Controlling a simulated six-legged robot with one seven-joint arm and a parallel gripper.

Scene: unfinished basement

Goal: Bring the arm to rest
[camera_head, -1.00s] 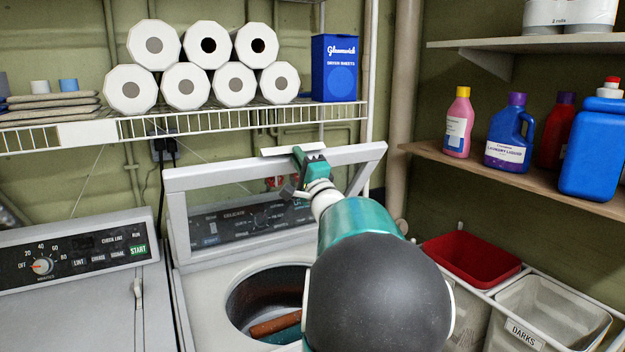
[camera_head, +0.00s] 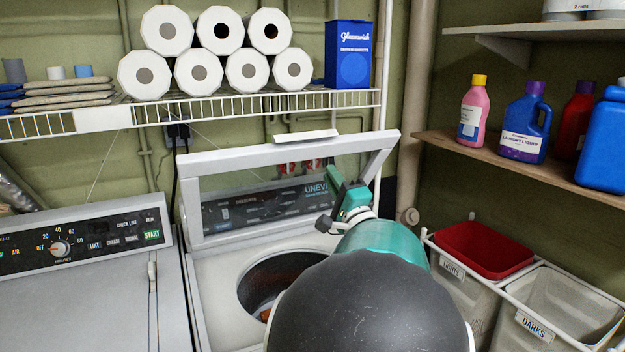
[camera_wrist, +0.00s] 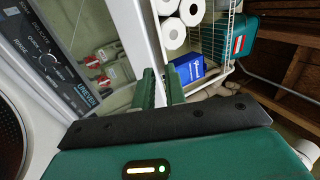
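My gripper (camera_head: 343,186) is raised in front of the open washer lid (camera_head: 292,158), to the right of the lid's middle in the head view. In the wrist view its two green fingers (camera_wrist: 160,88) stand a little apart, with the pale lid edge showing between them and no object held. My teal and dark arm covers the washer's right front in the head view. The washer opening (camera_head: 275,275) is partly hidden behind my arm, with something brownish inside.
A wire shelf (camera_head: 240,105) with paper rolls and a blue box (camera_head: 348,55) is above the washer. Bottles, including a pink one (camera_head: 472,112), stand on a right shelf (camera_head: 455,150). A red bin (camera_head: 485,250) and laundry baskets (camera_head: 560,305) stand at right. Another control-panel appliance (camera_head: 80,290) is at left.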

